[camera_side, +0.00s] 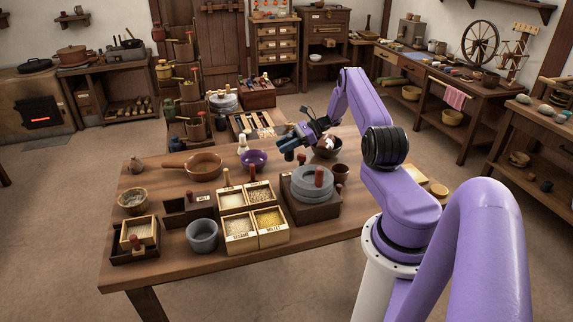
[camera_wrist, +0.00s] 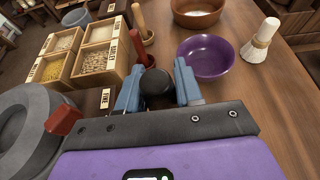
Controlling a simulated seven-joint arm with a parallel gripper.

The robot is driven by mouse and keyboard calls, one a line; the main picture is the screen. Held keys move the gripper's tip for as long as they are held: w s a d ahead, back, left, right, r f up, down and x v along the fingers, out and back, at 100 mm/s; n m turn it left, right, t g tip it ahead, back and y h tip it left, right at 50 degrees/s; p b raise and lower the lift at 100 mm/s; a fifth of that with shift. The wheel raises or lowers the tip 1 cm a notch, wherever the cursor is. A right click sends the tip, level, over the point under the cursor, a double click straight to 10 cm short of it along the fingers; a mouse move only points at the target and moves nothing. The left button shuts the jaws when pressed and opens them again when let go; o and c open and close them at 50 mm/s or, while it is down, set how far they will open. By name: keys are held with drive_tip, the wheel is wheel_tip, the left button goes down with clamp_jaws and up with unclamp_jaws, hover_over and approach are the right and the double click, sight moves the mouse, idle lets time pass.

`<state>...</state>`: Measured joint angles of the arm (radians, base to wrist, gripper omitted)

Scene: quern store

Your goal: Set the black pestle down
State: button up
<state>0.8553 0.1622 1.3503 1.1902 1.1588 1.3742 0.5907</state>
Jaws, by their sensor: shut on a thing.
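The black pestle (camera_wrist: 157,84) is between the two blue fingers of my gripper (camera_wrist: 157,92) in the wrist view, with its dark rounded end towards the camera. My gripper is shut on it. In the side view my gripper (camera_side: 287,144) is above the far part of the wooden table (camera_side: 160,265), close to the purple bowl (camera_side: 254,158). A dark piece shows below the fingers there, likely the pestle. The pestle's lower end is hidden in the wrist view, so I cannot tell whether it touches the table.
Bare table lies at the right in the wrist view (camera_wrist: 270,105).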

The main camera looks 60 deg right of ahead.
drive_tip(key=shift+f, duration=3.2)
drive_tip(key=shift+f, duration=0.1)
drive_tip(key=o, duration=1.1)
drive_tip(key=shift+c, duration=0.2)
